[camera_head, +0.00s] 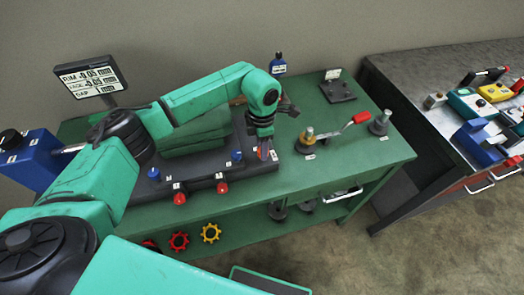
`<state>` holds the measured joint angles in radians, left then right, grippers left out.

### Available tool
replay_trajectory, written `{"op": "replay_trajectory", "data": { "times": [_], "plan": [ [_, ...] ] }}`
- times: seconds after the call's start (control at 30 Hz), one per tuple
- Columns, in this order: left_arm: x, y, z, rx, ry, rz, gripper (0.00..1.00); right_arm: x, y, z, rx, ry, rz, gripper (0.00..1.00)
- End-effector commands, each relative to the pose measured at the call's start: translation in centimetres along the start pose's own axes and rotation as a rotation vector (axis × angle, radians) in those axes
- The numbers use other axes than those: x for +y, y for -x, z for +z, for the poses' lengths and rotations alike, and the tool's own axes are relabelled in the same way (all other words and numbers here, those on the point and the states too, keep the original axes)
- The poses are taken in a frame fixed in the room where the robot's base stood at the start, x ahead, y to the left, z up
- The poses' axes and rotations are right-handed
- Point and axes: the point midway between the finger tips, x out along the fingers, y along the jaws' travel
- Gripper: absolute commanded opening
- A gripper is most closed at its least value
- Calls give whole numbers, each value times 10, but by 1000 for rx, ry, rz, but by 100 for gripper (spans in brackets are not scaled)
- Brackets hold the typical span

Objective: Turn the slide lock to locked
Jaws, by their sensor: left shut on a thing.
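My left gripper (264,150) points down at the right end of the dark base plate (232,178) on the green table. It is shut on a small part there, with a bit of red or orange showing at the fingertips. The fingers hide most of that part, so I cannot tell for sure that it is the slide lock or which position it is in. A small white label (273,155) stands right beside the fingers. Red knobs (222,187) and blue knobs (237,156) sit along the plate. My right gripper is not in view.
Right of the plate stand a brass-topped post (308,136) and a red-handled lever (360,118). A blue bottle (278,63) stands behind. A display sign (90,77) and a blue box (30,160) are at left. The green table's (385,150) right front is clear.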

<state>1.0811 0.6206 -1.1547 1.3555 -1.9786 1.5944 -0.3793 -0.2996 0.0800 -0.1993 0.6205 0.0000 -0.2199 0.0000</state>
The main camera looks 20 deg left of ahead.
Motion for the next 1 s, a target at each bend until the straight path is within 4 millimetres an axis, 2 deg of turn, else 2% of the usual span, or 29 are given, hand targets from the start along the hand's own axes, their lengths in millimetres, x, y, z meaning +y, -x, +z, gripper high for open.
{"op": "replay_trajectory", "data": {
  "times": [0.03, 0.4, 1.0],
  "plan": [
    [2, -5, 0, -3, -38, 5, 0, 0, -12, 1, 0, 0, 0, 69],
    [3, -4, 1, -3, -390, 5, 0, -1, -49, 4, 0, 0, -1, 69],
    [4, -1, 2, -3, -954, 6, 0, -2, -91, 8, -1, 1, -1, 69]
  ]
}}
